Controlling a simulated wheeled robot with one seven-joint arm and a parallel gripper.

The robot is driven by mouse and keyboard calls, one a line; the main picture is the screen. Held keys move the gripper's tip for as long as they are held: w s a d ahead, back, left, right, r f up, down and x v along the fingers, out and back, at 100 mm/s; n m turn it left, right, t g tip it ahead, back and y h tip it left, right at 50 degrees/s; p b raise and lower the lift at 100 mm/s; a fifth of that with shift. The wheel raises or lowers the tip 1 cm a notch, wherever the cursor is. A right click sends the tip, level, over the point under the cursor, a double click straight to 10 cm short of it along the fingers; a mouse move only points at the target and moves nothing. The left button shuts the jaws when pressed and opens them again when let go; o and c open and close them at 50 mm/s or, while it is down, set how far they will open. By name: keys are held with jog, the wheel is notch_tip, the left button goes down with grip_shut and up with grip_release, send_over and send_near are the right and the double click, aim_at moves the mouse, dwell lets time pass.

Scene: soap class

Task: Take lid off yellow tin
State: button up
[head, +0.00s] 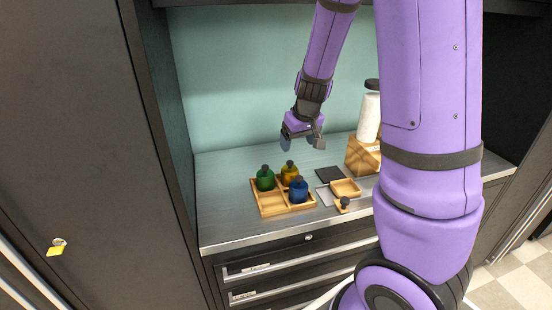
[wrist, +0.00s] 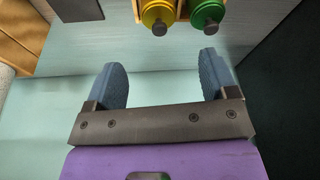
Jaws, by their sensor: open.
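The yellow tin (head: 289,174) with a dark knobbed lid stands in the back right part of a wooden divided tray (head: 272,208). In the wrist view the yellow tin (wrist: 160,13) shows at the top edge, partly cut off, with its dark knob toward me. My gripper (head: 303,143) is open and empty, above and behind the tray. The gripper is apart from the tin.
A green tin (head: 265,179) stands left of the yellow one and a blue tin (head: 299,190) in front of it. A dark square (head: 329,174), a small wooden tray (head: 345,188) and a white bottle (head: 369,113) by a wooden box (head: 362,156) are to the right. The left counter is clear.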

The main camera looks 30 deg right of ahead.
aim_at(290, 162)
jog(key=x, duration=0.6)
jog(key=shift+w+d, duration=0.2)
jog(key=shift+w, duration=0.2)
jog(key=shift+w+x, duration=0.2)
jog(key=shift+x, duration=2.4)
jog(key=shift+r, duration=0.1)
jog(key=shift+c, duration=0.4)
jog(key=c, duration=0.8)
jog(key=shift+c, duration=0.2)
jog(key=shift+r, duration=0.1)
